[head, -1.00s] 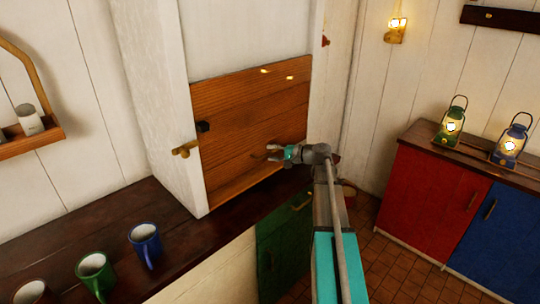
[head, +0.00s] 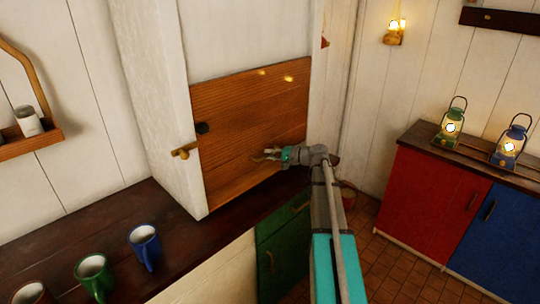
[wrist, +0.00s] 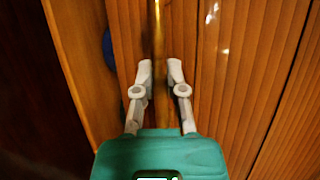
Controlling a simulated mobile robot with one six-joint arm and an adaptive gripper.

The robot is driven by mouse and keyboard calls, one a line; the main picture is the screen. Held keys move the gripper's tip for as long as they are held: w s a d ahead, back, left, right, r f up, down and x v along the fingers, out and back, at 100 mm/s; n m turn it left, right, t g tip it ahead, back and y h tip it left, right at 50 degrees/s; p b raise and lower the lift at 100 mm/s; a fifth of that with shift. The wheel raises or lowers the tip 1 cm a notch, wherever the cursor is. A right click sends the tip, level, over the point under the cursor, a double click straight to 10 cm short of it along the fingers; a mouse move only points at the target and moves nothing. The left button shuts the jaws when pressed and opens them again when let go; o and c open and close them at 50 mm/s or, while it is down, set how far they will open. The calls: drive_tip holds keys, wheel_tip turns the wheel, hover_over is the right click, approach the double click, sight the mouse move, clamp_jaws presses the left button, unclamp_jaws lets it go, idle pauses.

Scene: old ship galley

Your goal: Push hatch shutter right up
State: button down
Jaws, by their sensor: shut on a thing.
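The hatch shutter (head: 235,125) is a brown plank panel in a white frame in the head view. It fills the lower part of the opening, and its bottom is close to the dark counter. My gripper (head: 266,155) is at its lower right. In the wrist view, my gripper (wrist: 160,72) has both fingers closed around a thin brass-coloured bar (wrist: 157,30) running along the shutter planks (wrist: 225,70). This bar looks like the shutter's handle; the part between the fingertips is mostly hidden. A brass latch (head: 183,151) is on the frame's left post.
Green (head: 93,276) and blue (head: 146,246) mugs stand on the dark counter (head: 100,225) at left, with another at the picture edge. Two lanterns (head: 452,122) stand on the red and blue cabinet at right. The white post (head: 160,90) borders the shutter's left side.

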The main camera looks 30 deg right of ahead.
sight(260, 88)
wheel_tip(260, 88, up, 26)
drive_tip(key=p, duration=2.5)
drive_tip(key=shift+f+p, duration=0.15)
drive_tip(key=shift+p, duration=0.2)
drive_tip(key=shift+w, duration=0.1)
drive_tip(key=shift+w+r, duration=0.1)
drive_tip(key=shift+r, duration=0.1)
drive_tip(key=c, duration=0.8)
unclamp_jaws()
drive_tip(key=shift+o, duration=0.6)
drive_tip(key=shift+f, duration=0.25)
